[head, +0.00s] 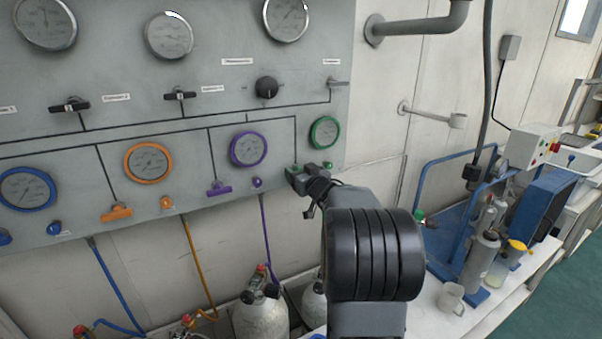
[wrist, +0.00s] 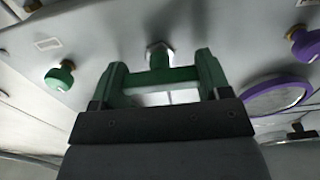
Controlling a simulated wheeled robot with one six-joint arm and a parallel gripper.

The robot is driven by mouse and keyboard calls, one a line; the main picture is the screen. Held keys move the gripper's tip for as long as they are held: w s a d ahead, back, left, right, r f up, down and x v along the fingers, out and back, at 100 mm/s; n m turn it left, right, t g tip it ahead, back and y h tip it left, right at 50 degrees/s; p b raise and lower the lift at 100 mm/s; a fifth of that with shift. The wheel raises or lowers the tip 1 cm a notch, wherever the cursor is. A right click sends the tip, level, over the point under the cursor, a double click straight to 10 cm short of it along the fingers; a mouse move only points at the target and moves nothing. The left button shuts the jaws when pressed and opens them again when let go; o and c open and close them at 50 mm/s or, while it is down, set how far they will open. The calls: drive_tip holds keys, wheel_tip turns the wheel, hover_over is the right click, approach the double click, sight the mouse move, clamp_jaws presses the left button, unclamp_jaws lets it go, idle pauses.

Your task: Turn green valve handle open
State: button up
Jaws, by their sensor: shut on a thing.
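The green valve handle (wrist: 166,76) is a T-shaped bar on a short stem at the panel face. In the wrist view it lies across the picture between my two fingers. My gripper (wrist: 162,84) is shut on it, one finger at each end of the bar. In the head view my gripper (head: 303,177) reaches the panel below the green-rimmed gauge (head: 324,132), and it hides most of the handle there. A green knob (head: 328,165) sits just right of my gripper; it also shows at the left of the wrist view (wrist: 60,76).
Left along the panel are a purple handle (head: 219,189), a purple knob (head: 257,183), a purple gauge (head: 248,149) and an orange handle (head: 117,213). A white cylinder (head: 260,318) stands below. A bench with bottles and a blue cart (head: 445,215) is at the right.

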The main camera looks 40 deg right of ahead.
drive_tip(key=shift+c, duration=1.3)
drive_tip(key=n+b, duration=0.2)
drive_tip(key=n, duration=0.1)
drive_tip(key=shift+f, duration=0.15)
drive_tip(key=n+b, duration=0.3)
drive_tip(key=n, duration=0.1)
drive_tip(key=shift+n, duration=0.3)
drive_tip(key=n+b, duration=0.2)
drive_tip(key=n, duration=0.2)
drive_tip(key=shift+a, duration=0.1)
drive_tip(key=shift+n+b, duration=1.15)
drive_tip(key=shift+n, duration=0.95)
